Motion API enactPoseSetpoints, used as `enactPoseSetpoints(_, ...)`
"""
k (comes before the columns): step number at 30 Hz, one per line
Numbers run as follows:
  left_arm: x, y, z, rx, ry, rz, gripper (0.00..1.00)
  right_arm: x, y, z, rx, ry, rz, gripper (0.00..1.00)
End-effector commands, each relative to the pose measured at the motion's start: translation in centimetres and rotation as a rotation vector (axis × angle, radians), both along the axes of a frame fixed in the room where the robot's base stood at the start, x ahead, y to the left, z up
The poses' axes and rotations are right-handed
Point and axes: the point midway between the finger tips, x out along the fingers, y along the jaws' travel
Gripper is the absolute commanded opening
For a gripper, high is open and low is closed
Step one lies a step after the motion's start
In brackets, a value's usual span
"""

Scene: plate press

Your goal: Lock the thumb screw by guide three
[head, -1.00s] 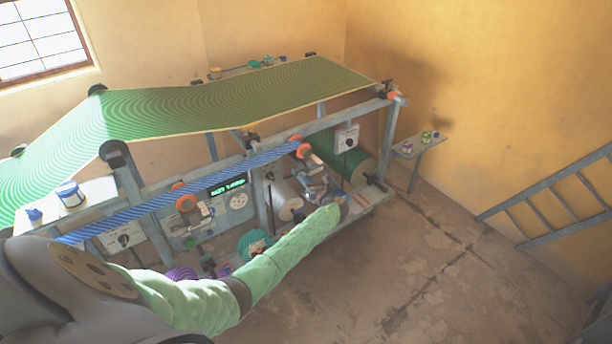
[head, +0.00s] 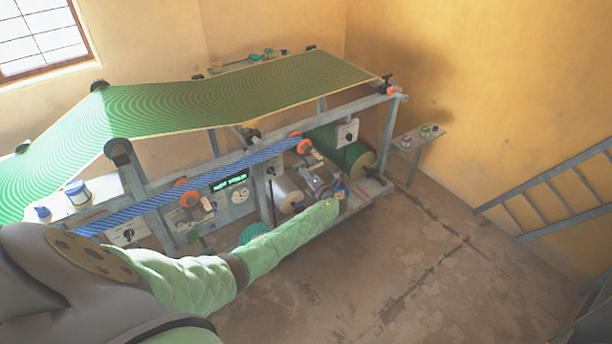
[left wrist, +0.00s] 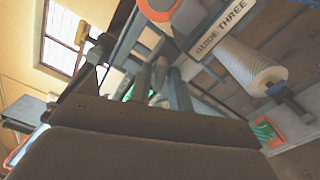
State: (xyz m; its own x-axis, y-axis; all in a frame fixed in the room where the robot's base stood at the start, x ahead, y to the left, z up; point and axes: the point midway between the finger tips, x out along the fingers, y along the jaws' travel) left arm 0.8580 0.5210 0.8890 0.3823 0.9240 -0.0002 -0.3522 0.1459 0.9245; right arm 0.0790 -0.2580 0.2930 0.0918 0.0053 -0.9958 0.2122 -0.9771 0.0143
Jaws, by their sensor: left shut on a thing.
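The guide three label (left wrist: 222,27) is a white plate with dark letters in the left wrist view, beside an orange-ended part (left wrist: 160,8). My left gripper (head: 318,186) is at the lower right of the press in the head view, just past the end of the green sleeve. Its long fingers (left wrist: 157,82) point away from the camera in the left wrist view and are shut. The thumb screw is too small and hidden to make out clearly; the fingers close where it seems to be. My right gripper is in neither view.
The press frame (head: 225,160) carries a green patterned web (head: 230,100) and a blue striped band (head: 165,207). A pale roll (head: 287,194) sits beside the gripper; it seems to show in the wrist view too (left wrist: 250,68). A small shelf (head: 420,137) and open floor lie right.

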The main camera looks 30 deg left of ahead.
Motion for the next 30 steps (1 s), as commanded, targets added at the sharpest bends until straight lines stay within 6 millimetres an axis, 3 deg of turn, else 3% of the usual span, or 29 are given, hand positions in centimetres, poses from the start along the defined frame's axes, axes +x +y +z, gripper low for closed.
enactPoseSetpoints(15, 0.02, -0.1, 0.01, 0.13, 0.315, -0.002, 0.0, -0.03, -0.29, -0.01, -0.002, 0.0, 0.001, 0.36)
enactPoseSetpoints(30, 0.01, -0.15, 0.0, 0.155, 0.376, -0.002, 0.0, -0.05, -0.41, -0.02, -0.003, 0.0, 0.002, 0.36)
